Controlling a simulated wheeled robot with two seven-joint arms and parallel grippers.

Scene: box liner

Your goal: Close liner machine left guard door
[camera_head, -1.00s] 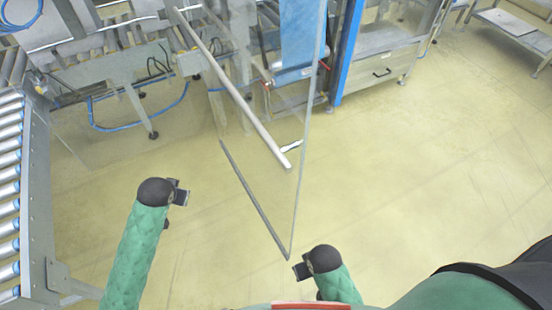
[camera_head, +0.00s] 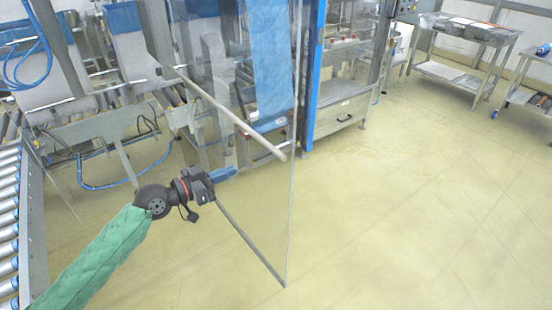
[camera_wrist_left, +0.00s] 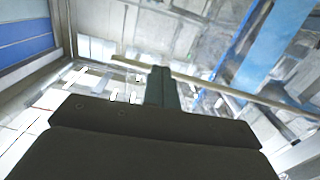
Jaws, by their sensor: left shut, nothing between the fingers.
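The left guard door (camera_head: 268,215) is a clear panel that stands open, swung out from the liner machine (camera_head: 262,75) over the floor. A pale bar (camera_head: 235,122) runs across it, and a dark strip marks its lower edge. My left gripper (camera_head: 228,174) is shut and empty, at the door's left side below the bar, and overlaps the start of the lower edge. I cannot tell whether it touches the panel. In the left wrist view the shut fingers (camera_wrist_left: 161,88) are in front of the bar (camera_wrist_left: 225,88). My right gripper is out of view.
A roller conveyor (camera_head: 10,215) runs along the left edge. A blue post (camera_head: 314,75) stands right of the door. Steel tables (camera_head: 465,30) stand at the back right. The floor (camera_head: 400,215) on the right is clear.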

